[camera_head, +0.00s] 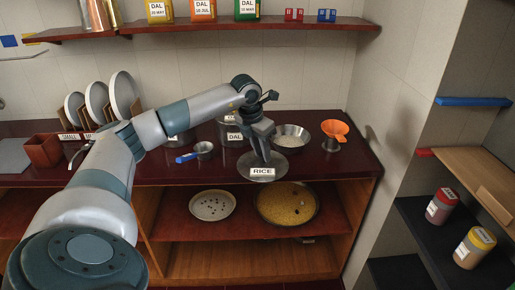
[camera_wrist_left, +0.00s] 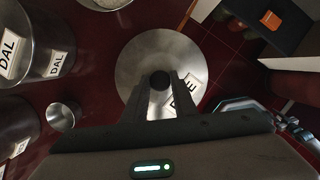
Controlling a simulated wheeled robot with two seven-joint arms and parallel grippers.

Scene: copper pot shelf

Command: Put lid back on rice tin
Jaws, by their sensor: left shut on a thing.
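My left gripper (camera_head: 262,155) reaches down over the front of the dark red counter, its fingers shut on the black knob of a round steel lid (camera_head: 279,169). The lid carries a white RICE label. In the left wrist view the lid (camera_wrist_left: 140,65) lies below the left gripper (camera_wrist_left: 160,85), with the knob between the fingers and the label partly covered by one finger. Whether the lid touches anything beneath is hard to tell. I cannot make out a separate rice tin. My right gripper is not in view.
Steel tins labelled DAL (camera_head: 235,136) stand behind the lid. A steel bowl (camera_head: 292,136) and an orange funnel (camera_head: 335,129) are to the right. A small blue-handled pan (camera_head: 204,149) is to the left. A tray of yellow grain (camera_head: 286,204) sits on the shelf below.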

